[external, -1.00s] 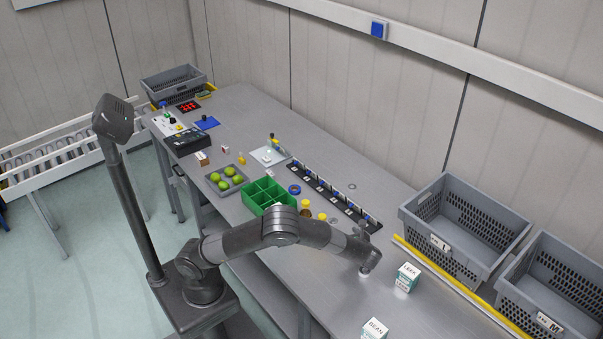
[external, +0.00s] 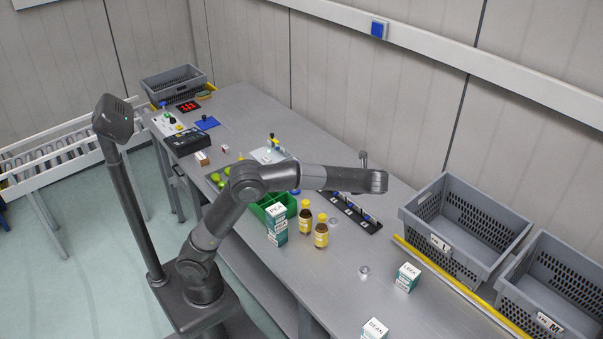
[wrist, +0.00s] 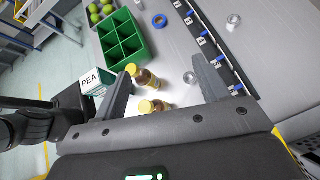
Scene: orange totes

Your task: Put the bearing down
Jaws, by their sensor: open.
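A small silvery ring that looks like the bearing (external: 364,271) lies on the bare grey table, left of the LEEK box (external: 408,277), touching nothing. A similar ring (external: 333,222) lies beside the brown bottles; it also shows in the wrist view (wrist: 189,77). Another metal ring (wrist: 233,20) lies beyond the dark rack in the wrist view. My gripper (wrist: 160,68) is open, with nothing between its fingers. It is raised above the table, away from the bearing near the LEEK box. In the external view its fingers cannot be made out clearly.
Two yellow-capped bottles (external: 321,235), a PEA box (external: 277,225) and a green divided bin (external: 288,200) stand near my arm. A dark rack (external: 352,213) lies behind them. Grey crates (external: 465,225) stand at right. Table around the bearing is mostly clear.

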